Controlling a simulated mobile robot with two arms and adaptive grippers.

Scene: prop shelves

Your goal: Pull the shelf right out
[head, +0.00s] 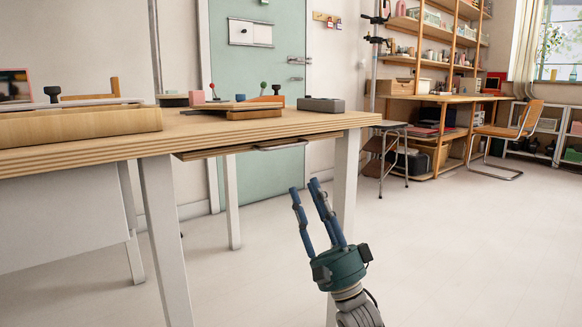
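A thin wooden shelf (222,151) sits under the top of the wooden table (262,127). It lies close under the tabletop, with only its front edge showing. A metal bar handle (282,146) is on that front edge. My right gripper (304,187) points up in front of the table, below and slightly right of the handle in the picture. Its blue fingers are apart with nothing between them, and they do not appear to touch the handle. My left gripper is not in view.
White table legs (166,240) stand left of and behind my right gripper. A wooden board (80,124), a grey box (321,104) and small props lie on the tabletop. A chair (507,132) and desk (440,98) stand at the back right. The floor at right is clear.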

